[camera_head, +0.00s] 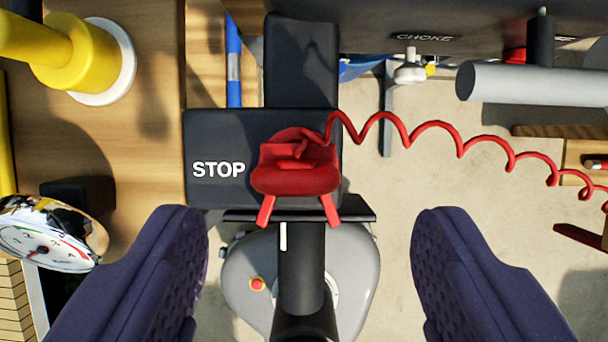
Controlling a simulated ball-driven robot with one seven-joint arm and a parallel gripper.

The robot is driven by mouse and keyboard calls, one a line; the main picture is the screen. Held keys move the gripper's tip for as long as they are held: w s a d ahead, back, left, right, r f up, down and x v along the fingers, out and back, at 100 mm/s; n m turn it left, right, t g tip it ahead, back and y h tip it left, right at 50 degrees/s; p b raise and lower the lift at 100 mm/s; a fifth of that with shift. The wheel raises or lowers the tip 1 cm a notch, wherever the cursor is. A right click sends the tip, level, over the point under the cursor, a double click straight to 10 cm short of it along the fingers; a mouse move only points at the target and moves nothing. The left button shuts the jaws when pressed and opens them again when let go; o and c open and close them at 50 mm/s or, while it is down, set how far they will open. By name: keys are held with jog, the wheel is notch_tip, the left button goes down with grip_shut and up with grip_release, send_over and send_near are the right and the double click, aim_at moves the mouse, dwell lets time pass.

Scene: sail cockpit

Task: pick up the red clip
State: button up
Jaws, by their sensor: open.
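The red clip (295,178) sits on a black block marked STOP (218,190), near the upper middle of the view. Two short red prongs point down from it toward me. A coiled red cord (435,130) runs from the clip to the right. My gripper (312,225) is open, with one purple padded finger at the lower left and the other at the lower right. The clip lies ahead of the fingertips, roughly centred between them, and nothing is held. How far the clip is from the fingers in depth I cannot tell.
A yellow knob-like part on a white base (118,62) is at upper left, with a round gauge (42,238) below it. A dark panel marked CHOKE (425,37) and a grey cylinder (535,82) are at upper right. A grey rounded body with a black post is below the clip.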

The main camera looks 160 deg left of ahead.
aim_at(294, 191)
jog(key=b+x, duration=0.1)
jog(key=x, duration=0.2)
jog(key=w+b+x, duration=0.1)
jog(key=x, duration=0.2)
jog(key=shift+w+r+b, duration=0.1)
jog(key=shift+r+b, duration=0.05)
jog(key=shift+b, duration=0.25)
jog(key=shift+a+r, duration=0.1)
jog(key=shift+c, duration=0.3)
jog(key=c, duration=1.1)
